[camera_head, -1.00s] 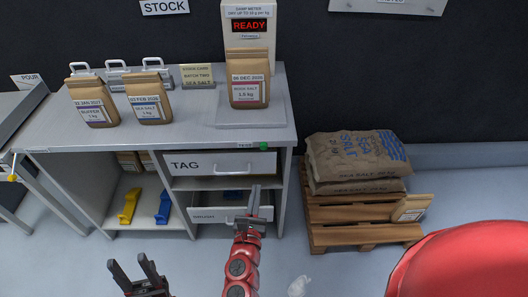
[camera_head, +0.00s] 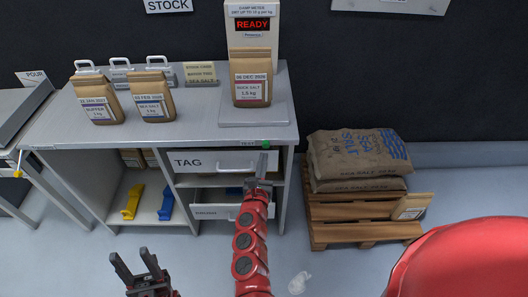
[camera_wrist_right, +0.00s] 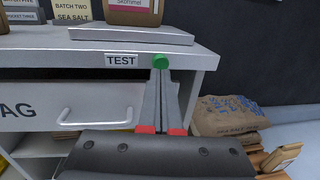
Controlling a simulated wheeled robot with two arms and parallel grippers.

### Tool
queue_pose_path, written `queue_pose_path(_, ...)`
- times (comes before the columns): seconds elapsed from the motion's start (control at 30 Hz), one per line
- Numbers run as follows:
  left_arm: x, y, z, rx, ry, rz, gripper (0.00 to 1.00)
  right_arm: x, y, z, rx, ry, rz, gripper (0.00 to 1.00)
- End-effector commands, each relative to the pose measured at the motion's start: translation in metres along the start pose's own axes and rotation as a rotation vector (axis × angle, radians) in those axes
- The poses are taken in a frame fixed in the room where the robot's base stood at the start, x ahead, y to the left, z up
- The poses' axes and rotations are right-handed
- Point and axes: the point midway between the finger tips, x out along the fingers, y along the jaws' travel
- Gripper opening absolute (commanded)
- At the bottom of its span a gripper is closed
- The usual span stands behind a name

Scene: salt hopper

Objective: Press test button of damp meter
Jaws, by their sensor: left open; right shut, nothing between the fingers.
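The damp meter (camera_head: 247,25) stands at the back of the counter, its display reading READY in red. A brown bag of rock salt (camera_head: 251,92) stands on its plate (camera_head: 253,116). The green test button (camera_head: 266,143) is on the counter's front edge, beside a TEST label (camera_wrist_right: 121,61); the button also shows in the right wrist view (camera_wrist_right: 160,61). My right gripper (camera_head: 262,165) is shut and empty, its tips just in front of and below the button; I cannot tell if they touch. My left gripper (camera_head: 134,266) is open and empty, low in front of the counter.
Two more paper bags (camera_head: 99,99) (camera_head: 151,96) stand on the counter's left. A TAG drawer (camera_head: 220,161) is under the counter, with another drawer below it. A pallet (camera_head: 355,222) with sacks (camera_head: 358,157) stands at the right. Floor between counter and pallet is partly clear.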

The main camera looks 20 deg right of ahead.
Motion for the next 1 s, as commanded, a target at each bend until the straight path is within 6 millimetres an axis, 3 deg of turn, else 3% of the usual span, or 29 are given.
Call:
queue_pose_path(0.23, 0.007, 0.0, -0.001, 0.0, 0.0, 0.0, 0.5, 0.027, 0.0, 0.001, -0.001, -0.001, 0.0, 0.0)
queue_pose_path(0.63, 0.007, 0.0, -0.001, 0.0, 0.0, 0.0, 0.5, 0.03, 0.001, -0.001, 0.0, 0.001, 0.001, 0.0)
queue_pose_path(0.83, -0.017, 0.001, 0.003, 0.0, 0.0, 0.0, 0.5, 0.045, 0.001, -0.008, 0.002, 0.002, -0.001, 0.0)
queue_pose_path(1.0, -0.02, 0.001, 0.003, 0.0, 0.0, 0.0, 0.5, 0.053, 0.001, -0.001, 0.0, -0.001, 0.0, 0.0)
